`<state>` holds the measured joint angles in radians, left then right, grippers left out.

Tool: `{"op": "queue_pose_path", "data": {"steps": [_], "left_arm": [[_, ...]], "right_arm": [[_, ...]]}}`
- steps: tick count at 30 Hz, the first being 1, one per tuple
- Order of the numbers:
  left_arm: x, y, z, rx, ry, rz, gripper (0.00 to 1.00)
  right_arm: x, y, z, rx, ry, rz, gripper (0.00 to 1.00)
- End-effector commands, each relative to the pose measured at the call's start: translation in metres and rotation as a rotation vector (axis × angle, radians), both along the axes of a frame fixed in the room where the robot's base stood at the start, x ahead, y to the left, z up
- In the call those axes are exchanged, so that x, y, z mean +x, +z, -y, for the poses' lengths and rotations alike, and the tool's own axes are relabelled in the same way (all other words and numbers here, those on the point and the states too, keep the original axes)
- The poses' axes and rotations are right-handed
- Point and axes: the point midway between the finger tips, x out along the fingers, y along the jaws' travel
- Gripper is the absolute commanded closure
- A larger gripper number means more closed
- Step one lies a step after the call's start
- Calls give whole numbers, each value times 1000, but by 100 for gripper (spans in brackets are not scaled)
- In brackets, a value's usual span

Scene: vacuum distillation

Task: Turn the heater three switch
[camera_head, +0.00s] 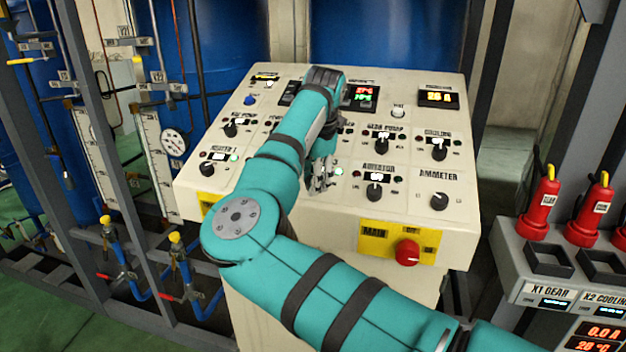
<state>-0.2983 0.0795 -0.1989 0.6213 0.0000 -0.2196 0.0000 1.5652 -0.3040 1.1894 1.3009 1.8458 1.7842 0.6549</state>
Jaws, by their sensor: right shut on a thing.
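The slanted cream control panel (290,212) stands in the middle, with rows of black rotary switches. My right gripper (321,183) is at the lower row, between the switch under the HEATER 1 label (208,168) and the agitator switch (374,191). Its fingers point down at the panel and are closed on a switch there, the heater three switch by its place in the row. The gripper hides that switch and its label, so its angle cannot be read. A small green light (338,172) glows just right of the fingers. My left gripper is not in view.
A red main knob (407,252) on a yellow plate sticks out at the panel's lower front. The ammeter switch (439,202) and cooling switch (439,150) are at the right. Red plugs (541,208) stand on a grey unit at right. Pipes and gauges line the left.

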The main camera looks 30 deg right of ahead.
Motion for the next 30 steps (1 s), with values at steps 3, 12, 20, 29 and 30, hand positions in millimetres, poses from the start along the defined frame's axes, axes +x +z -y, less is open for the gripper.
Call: {"op": "queue_pose_path", "data": {"steps": [3,12,20,29,30], "left_arm": [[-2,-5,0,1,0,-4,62],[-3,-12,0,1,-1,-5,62],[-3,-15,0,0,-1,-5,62],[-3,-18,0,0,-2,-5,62],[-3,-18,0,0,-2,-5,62]], "right_arm": [[1,-1,0,-20,78,-23,99],[2,0,0,-87,337,-101,99],[2,0,-1,-144,561,-168,99],[2,0,-2,-196,762,-228,99],[3,0,-2,-201,781,-234,99]]}}
